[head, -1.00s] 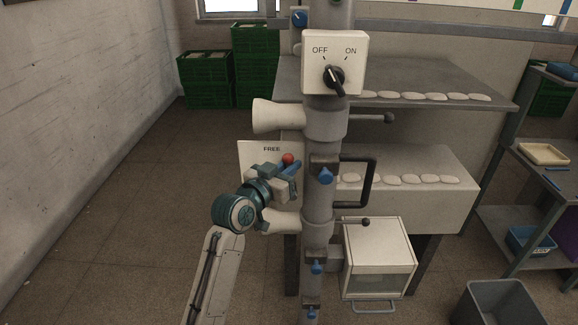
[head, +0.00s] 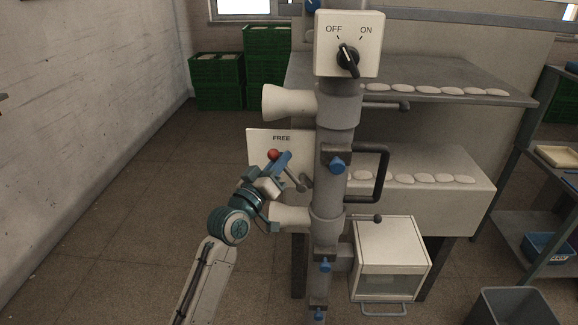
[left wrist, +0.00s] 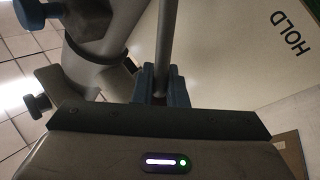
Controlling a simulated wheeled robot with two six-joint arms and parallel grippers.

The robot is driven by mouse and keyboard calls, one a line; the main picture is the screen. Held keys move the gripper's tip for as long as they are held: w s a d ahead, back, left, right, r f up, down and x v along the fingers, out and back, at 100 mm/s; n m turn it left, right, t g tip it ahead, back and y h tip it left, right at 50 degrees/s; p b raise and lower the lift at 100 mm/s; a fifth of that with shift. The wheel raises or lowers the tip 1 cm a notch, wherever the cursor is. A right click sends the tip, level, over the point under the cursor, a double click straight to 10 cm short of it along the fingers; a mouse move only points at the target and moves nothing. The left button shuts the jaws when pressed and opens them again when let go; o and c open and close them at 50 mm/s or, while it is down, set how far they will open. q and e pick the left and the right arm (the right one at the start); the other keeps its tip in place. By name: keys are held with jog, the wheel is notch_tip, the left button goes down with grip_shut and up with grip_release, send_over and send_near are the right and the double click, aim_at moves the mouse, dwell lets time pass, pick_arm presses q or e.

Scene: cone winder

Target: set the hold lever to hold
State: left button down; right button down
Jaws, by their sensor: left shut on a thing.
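The hold lever has a red knob (head: 272,154) and a grey rod. It stands in front of a white plate (head: 262,148) marked FREE at its top. The knob is below and slightly left of that word. My left gripper (head: 281,164) is at the lever, just beside the knob, with its blue fingers shut on it. In the left wrist view the lever rod (left wrist: 164,45) runs up from between the blue fingers (left wrist: 162,84). The word HOLD (left wrist: 292,34) shows there on the plate. My right gripper is not in view.
A grey post (head: 330,190) with blue knobs and pale cones stands close right of the lever. An OFF/ON switch box (head: 346,42) is above. A black handle (head: 383,175) sticks out right. Floor at the left is open.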

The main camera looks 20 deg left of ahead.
pick_arm(q)
jog(key=a+f+n+t+y+b, duration=0.1)
jog(key=a+f+n+y+b, duration=0.1)
jog(key=n+y, duration=0.3)
jog(key=s+a+f+n+t+y+b, duration=0.1)
jog(key=f+n+y, duration=0.4)
jog(key=n, duration=0.7)
jog(key=shift+a+f+t+y+b, duration=0.25)
jog(key=shift+a+t+y+b, duration=0.2)
jog(key=shift+t+b, duration=0.3)
jog(key=shift+f, duration=0.1)
jog(key=c, duration=1.5)
grip_release()
jog(key=shift+s, duration=0.1)
